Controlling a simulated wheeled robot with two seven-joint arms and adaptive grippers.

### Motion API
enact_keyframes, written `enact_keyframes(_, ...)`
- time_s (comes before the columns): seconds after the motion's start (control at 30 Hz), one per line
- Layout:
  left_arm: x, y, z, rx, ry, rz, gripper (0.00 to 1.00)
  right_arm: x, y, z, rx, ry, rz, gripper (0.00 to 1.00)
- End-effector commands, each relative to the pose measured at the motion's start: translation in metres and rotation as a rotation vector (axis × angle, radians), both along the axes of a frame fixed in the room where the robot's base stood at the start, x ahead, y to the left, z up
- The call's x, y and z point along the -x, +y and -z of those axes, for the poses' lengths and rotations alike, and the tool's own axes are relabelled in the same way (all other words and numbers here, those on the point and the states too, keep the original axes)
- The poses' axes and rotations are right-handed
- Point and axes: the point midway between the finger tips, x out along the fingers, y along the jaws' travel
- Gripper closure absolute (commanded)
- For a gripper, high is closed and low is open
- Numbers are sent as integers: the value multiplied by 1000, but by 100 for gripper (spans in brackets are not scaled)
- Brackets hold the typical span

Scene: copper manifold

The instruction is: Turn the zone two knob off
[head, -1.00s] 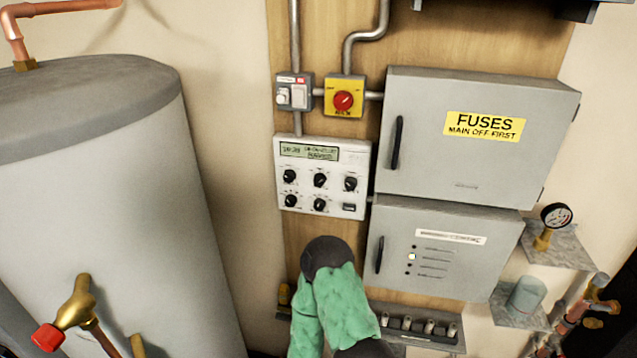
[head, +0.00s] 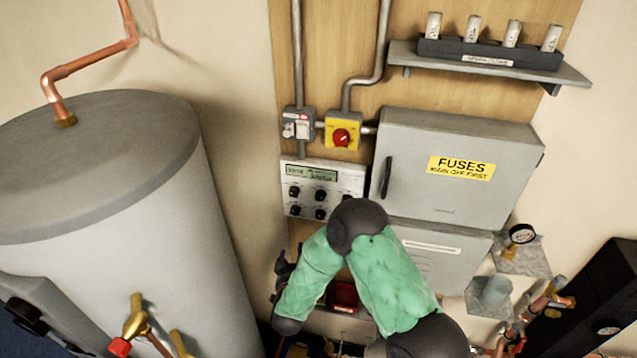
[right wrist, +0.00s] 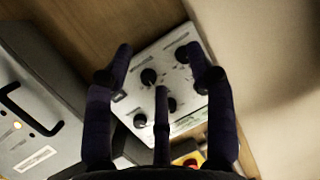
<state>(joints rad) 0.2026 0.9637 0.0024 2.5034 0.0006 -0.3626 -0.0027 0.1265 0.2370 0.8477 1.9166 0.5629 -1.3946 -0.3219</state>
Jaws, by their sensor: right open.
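The white controller panel (head: 300,172) with a small display and several black knobs is on the wooden backboard in the head view. Its lower right is hidden by my right arm. The knob labels are too small to read, so I cannot tell which knob is zone two. My right gripper (head: 284,266) is below the panel's left side, partly hidden by my arm. In the right wrist view its dark fingers (right wrist: 160,68) are spread and empty, with the panel (right wrist: 181,88) and its black knobs (right wrist: 148,77) beyond them. My left gripper is not in view.
A red rotary switch on a yellow plate (head: 333,140) and a small grey switch box (head: 298,122) sit just above the panel. The grey fuse cabinet (head: 440,190) stands close to its right. A large grey tank (head: 110,230) fills the left.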

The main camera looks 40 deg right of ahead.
Motion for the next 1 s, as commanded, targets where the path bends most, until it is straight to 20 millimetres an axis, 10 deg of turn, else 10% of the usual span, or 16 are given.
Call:
enact_keyframes(0.1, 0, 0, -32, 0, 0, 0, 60, 7, -22, -69, 99, -92, 101, 44)
enact_keyframes(0.3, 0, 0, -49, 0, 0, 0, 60, 20, -40, -118, 196, -166, 207, 44)
enact_keyframes(1.0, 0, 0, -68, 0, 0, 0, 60, -34, -110, -124, 211, -178, 227, 44)
